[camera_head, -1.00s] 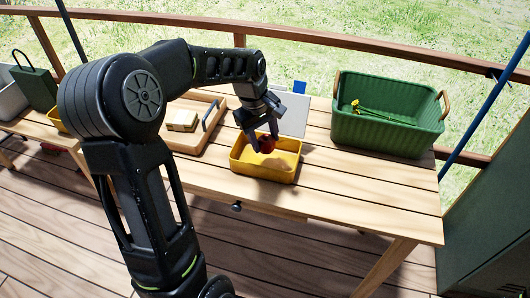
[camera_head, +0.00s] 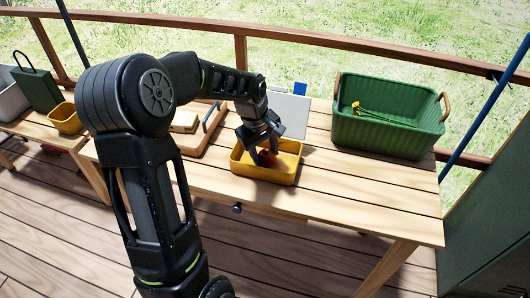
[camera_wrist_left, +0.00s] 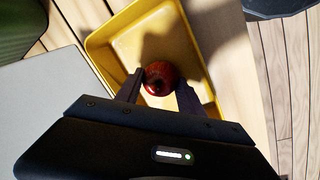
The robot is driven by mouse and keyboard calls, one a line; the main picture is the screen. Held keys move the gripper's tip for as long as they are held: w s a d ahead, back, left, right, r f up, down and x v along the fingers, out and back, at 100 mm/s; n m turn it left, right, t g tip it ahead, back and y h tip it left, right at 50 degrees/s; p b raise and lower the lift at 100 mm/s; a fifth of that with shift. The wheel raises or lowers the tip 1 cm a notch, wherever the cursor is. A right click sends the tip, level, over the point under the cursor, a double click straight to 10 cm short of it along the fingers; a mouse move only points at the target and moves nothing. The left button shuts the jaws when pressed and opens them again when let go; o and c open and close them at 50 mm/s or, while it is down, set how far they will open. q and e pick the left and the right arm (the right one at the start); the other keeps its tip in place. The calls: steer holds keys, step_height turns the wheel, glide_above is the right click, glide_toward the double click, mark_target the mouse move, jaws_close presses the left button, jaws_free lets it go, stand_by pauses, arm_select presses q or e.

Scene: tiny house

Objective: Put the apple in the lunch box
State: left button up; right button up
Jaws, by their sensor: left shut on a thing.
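The red apple (camera_head: 266,157) is between the fingers of my left gripper (camera_head: 264,150), which is shut on it. It also shows in the left wrist view (camera_wrist_left: 160,78), with a finger on each side. The yellow lunch box (camera_head: 262,178) is an open, shallow tray on the wooden table. The apple and fingertips are inside its outline, low over or at its floor; I cannot tell whether the apple touches the floor. The lunch box (camera_wrist_left: 196,28) looks otherwise empty in the left wrist view. My right gripper is not in view.
A green basket (camera_head: 385,137) with yellow flowers stands to the right on the table (camera_head: 340,185). A wooden tray (camera_head: 190,141) is left of the lunch box, partly behind my arm. A light grey panel (camera_head: 288,113) is just behind the box. The table's front right is clear.

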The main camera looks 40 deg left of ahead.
arm_select(q)
steer(key=shift+f, duration=0.15)
steer(key=o, duration=1.4)
steer(key=shift+c, duration=0.2)
step_height(320, 180, up, 12)
steer(key=s, duration=0.2)
steer(key=shift+a, duration=0.4)
